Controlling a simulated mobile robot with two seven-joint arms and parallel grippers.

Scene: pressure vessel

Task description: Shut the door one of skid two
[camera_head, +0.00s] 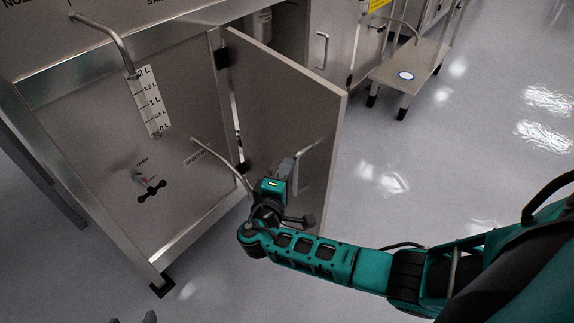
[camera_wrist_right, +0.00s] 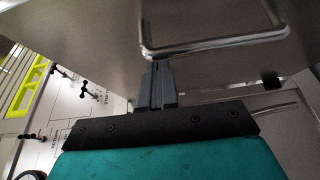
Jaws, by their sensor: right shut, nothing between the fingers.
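The grey metal door (camera_head: 285,105) stands open, swung out from the cabinet on hinges at its left edge. My right gripper (camera_head: 287,168) is shut and empty, beside the door's lower part and close to the handle. In the right wrist view, the shut fingers (camera_wrist_right: 160,84) point at the door face (camera_wrist_right: 100,25), just below the bent handle (camera_wrist_right: 215,47); whether they touch it I cannot tell. My left gripper is not clearly in view.
The cabinet front (camera_head: 110,130) with a level scale (camera_head: 151,100) and a bent pipe (camera_head: 222,163) stands left of the door. A low metal platform (camera_head: 408,68) stands at the back right. The floor (camera_head: 400,180) right of the door is clear.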

